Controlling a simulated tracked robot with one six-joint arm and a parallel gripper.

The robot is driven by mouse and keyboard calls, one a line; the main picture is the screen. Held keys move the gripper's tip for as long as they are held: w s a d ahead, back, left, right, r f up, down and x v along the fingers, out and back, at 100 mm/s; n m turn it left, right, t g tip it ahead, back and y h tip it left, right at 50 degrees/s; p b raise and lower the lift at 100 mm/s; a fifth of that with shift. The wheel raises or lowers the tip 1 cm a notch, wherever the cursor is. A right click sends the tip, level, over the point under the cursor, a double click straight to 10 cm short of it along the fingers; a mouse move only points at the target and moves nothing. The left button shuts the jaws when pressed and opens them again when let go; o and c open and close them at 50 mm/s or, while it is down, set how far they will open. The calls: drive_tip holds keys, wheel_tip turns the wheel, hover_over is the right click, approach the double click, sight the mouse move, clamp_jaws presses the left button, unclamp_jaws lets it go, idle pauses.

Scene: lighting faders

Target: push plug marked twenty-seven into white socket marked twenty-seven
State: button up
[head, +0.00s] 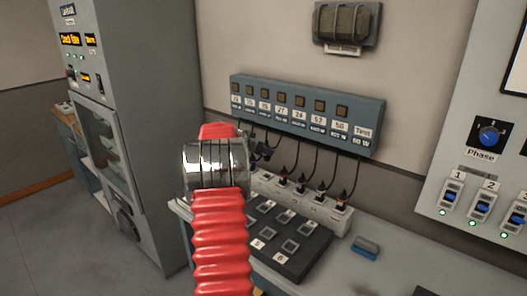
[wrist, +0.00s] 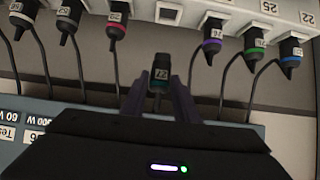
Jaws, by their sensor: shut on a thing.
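My gripper (wrist: 158,90) is shut on a dark plug (wrist: 160,71) with a teal band. The plug's tag is upside down in the wrist view and appears to read 27. The white socket strip (wrist: 142,8) runs along the top of that view. A gap between the plugged-in plugs shows an empty socket (wrist: 168,13), ahead of the held plug and apart from it. Its number is not readable. In the head view the strip (head: 312,208) stands at the back of the bench. My arm covers its left part, and the dark gripper (head: 263,151) is partly hidden.
Several plugs with cords fill neighbouring sockets, including a red-banded plug (wrist: 118,27) and a purple-banded one (wrist: 212,32). A blue-grey labelled box (head: 300,112) hangs above. A dark button pad (head: 312,252) and a blue block (head: 366,246) lie on the bench.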

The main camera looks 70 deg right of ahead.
sight(265, 160)
drive_tip(key=shift+f, duration=2.2)
drive_tip(key=shift+f, duration=2.15)
idle(2.0)
drive_tip(key=o, duration=1.2)
drive_tip(key=shift+o, duration=0.2)
drive_tip(key=shift+r, duration=0.1)
drive_tip(key=v, duration=1.3)
drive_tip(key=shift+w+a+r, duration=0.2)
drive_tip(key=shift+a, duration=0.05)
